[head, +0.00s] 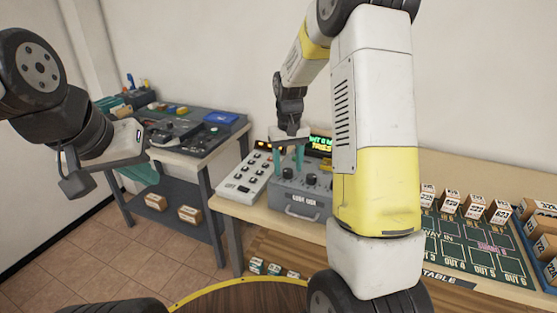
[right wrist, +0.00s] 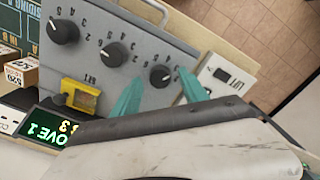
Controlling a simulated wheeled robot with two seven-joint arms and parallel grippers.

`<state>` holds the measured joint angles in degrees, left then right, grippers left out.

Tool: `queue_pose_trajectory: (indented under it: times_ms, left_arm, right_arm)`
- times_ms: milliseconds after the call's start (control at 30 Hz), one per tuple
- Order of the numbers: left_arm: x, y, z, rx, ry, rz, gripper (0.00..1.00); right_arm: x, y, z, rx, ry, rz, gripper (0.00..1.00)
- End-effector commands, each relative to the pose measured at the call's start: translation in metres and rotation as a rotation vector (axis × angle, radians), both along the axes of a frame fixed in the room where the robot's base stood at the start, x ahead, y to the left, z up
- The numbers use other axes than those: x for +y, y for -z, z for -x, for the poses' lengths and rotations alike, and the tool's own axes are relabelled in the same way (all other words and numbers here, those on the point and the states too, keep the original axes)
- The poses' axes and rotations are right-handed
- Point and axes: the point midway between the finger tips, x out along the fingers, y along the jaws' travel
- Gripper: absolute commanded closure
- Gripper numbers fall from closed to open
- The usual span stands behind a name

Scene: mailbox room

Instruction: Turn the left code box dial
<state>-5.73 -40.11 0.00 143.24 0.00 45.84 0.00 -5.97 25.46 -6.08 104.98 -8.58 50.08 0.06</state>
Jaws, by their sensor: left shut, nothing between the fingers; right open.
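The grey code box (head: 300,200) sits on the wooden bench, with a handle and black dials on its panel. The left dial (head: 288,173) is at the panel's left, beside the middle dial (head: 312,180). In the right wrist view, the left dial (right wrist: 160,76) is nearest the white panel; the middle dial (right wrist: 113,53) and another dial (right wrist: 63,30) lie beyond. My right gripper (head: 289,160) is open, its teal fingers just over the left dial, on either side of it; contact is unclear. My left gripper (head: 146,174) is shut and empty, away to the left.
A white button panel (head: 243,181) stands close left of the code box. A lit display (head: 320,144) is behind it. A yellow-framed part (right wrist: 80,93) is on the box. A green sorting board (head: 470,240) with small boxes lies right. My right arm hides the box's right side.

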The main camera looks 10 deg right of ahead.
Motion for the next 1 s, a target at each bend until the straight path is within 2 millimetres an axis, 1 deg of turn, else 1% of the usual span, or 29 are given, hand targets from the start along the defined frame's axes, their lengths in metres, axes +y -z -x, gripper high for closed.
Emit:
queue_pose_trajectory:
  times_ms: [33, 200, 333, 500, 833, 933, 1000]
  left_arm:
    - [0.0, 0.0, 0.0, 0.0, 0.0, 0.0, 1.0]
    - [0.0, 0.0, 0.0, 0.0, 0.0, 0.0, 1.0]
    - [0.0, 0.0, 0.0, 0.0, 0.0, 0.0, 1.0]
    - [0.0, 0.0, 0.0, 0.0, 0.0, 0.0, 1.0]
    - [0.0, 0.0, 0.0, 0.0, 0.0, 0.0, 1.0]
    - [0.0, 0.0, 0.0, 0.0, 0.0, 0.0, 1.0]
    - [0.0, 0.0, 0.0, 0.0, 0.0, 0.0, 1.0]
  right_arm:
    - [0.0, -0.009, -0.001, -0.005, 0.0, -0.001, 0.48]
    - [0.0, -0.039, -0.001, -0.005, 0.0, -0.001, 0.48]
    - [0.0, -0.057, -0.001, -0.004, 0.0, 0.0, 0.48]
    - [0.0, -0.068, 0.0, -0.002, 0.0, 0.0, 0.48]
    - [0.0, -0.071, 0.001, -0.005, 0.0, -0.003, 0.48]
    - [0.001, -0.083, 0.01, -0.029, 0.004, -0.014, 0.48]
    - [0.001, -0.098, 0.023, -0.06, 0.008, -0.029, 0.48]
